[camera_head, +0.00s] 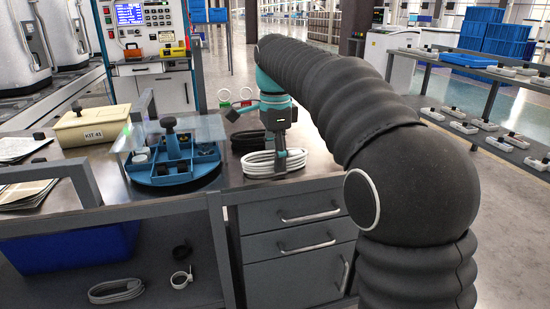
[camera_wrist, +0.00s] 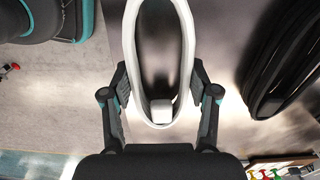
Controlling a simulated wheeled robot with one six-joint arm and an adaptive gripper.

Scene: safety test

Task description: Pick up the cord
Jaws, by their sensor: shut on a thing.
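A white coiled cord (camera_head: 258,166) is at the front edge of the metal worktop, above the drawers. My gripper (camera_head: 281,160) points down at the cord's right part. In the wrist view, my gripper (camera_wrist: 161,78) has one finger on each side of the white cord loop (camera_wrist: 131,62), closed against its outer sides. A pale block-like part of the cord (camera_wrist: 162,110) lies at the loop's near end. I cannot tell whether the cord is clear of the worktop. A black coiled cord (camera_head: 246,141) lies just behind it; it also shows at the right in the wrist view (camera_wrist: 283,62).
A beige box (camera_head: 92,126) and papers lie further left. Another white cord (camera_head: 116,291) is on the lower shelf.

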